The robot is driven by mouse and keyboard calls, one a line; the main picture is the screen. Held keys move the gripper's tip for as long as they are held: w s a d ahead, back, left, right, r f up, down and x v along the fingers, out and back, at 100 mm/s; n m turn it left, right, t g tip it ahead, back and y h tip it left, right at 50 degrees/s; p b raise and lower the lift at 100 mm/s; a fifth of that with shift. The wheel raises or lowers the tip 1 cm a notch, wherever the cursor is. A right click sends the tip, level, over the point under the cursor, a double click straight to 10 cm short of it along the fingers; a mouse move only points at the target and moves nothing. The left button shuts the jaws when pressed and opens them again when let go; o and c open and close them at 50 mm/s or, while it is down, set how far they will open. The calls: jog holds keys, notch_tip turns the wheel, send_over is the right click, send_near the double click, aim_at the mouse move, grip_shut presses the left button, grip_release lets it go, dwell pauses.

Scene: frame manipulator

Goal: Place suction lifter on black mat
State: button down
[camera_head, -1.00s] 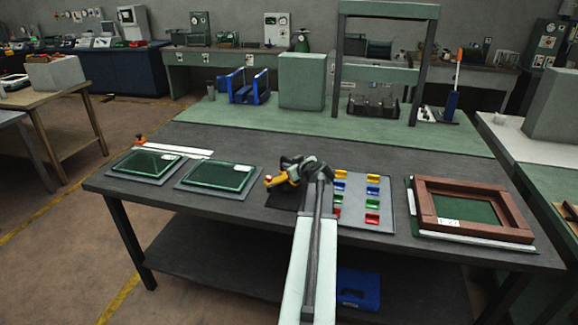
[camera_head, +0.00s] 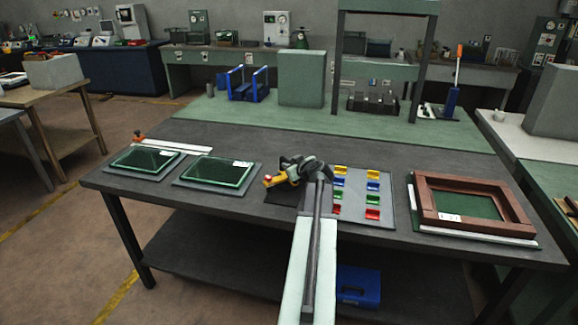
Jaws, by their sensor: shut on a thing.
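The suction lifter (camera_head: 277,180), yellow with a red part, is at the end of my arm, over or just at the black mat (camera_head: 281,197). My gripper (camera_head: 296,168) is shut on the lifter; its fingertips are small and partly hidden by the wrist. The black mat lies on the dark table, left of the grey tray, and is partly covered by my arm and the lifter. I cannot tell whether the lifter touches the mat.
Two green glass panes (camera_head: 216,171) on grey pads lie to the left. A grey tray (camera_head: 384,213) with coloured clips lies close right of my arm. A brown wooden frame (camera_head: 428,205) lies further right. A grey box (camera_head: 302,80) stands behind on the green surface.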

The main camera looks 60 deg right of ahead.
jog(key=shift+f, duration=0.1)
jog(key=c, duration=1.2)
grip_release()
jog(key=p+v, duration=0.2)
jog(key=v, duration=0.6)
jog(key=shift+p, duration=0.4)
